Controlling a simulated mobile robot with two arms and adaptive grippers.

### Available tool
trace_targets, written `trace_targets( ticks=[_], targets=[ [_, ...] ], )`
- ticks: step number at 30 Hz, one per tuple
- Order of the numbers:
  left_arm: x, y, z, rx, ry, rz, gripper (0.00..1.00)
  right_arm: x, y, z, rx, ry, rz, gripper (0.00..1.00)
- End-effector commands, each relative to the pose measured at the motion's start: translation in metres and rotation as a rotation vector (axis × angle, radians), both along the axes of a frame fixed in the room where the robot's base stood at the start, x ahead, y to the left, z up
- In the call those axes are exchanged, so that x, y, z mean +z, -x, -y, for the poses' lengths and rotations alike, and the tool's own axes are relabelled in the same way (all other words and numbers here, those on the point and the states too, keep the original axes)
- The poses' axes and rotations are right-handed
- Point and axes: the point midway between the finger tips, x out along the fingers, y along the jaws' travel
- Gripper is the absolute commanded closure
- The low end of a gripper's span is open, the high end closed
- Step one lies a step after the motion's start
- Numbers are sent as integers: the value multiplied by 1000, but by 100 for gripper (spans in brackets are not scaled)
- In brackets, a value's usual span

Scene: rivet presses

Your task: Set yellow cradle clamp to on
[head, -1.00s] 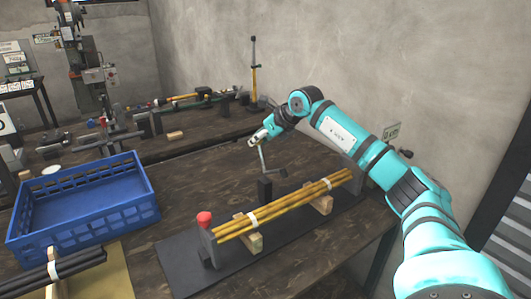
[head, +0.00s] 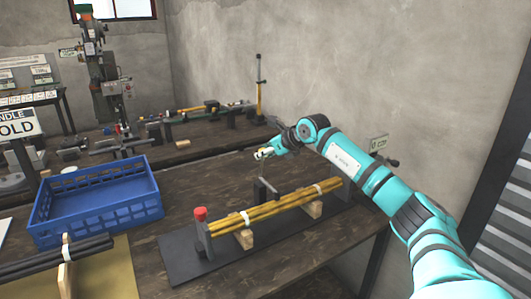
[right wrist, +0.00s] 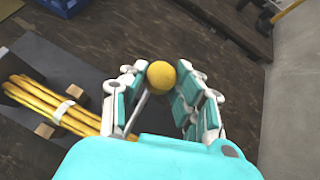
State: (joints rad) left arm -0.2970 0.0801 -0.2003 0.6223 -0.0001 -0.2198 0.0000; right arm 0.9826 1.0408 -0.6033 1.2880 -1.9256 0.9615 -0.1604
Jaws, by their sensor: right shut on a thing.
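The clamp's yellow ball knob (right wrist: 161,75) sits between the fingers of my right gripper (right wrist: 163,90) in the right wrist view. My right gripper also shows in the head view (head: 264,153), shut on the knob above the clamp. The metal lever (head: 262,170) runs down from it to a dark clamp block (head: 262,191) behind the cradle. A bundle of yellow rods (head: 272,212) with white bands rests on wooden supports in the cradle. A red knob (head: 200,212) tops the grey post at the bundle's left end. My left gripper is not in view.
A blue crate (head: 97,212) stands on the table to the left, with dark rods (head: 60,254) in front of it. A grey wall (head: 330,80) rises behind the table. A back bench holds another rod fixture (head: 200,120).

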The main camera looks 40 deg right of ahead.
Motion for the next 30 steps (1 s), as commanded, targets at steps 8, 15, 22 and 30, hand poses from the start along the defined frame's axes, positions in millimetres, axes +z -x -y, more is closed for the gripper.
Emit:
trace_targets(
  ticks=[8, 15, 22, 30],
  targets=[
    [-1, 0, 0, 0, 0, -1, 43, -13, 3, -2, 4, 1, -30, 100],
    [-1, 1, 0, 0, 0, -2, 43, -13, 3, -2, 5, 0, -28, 58],
    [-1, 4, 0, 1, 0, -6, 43, -8, 2, -2, 3, 0, -17, 46],
    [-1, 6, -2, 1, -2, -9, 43, 1, 11, 1, 2, 3, -14, 46]
  ],
)
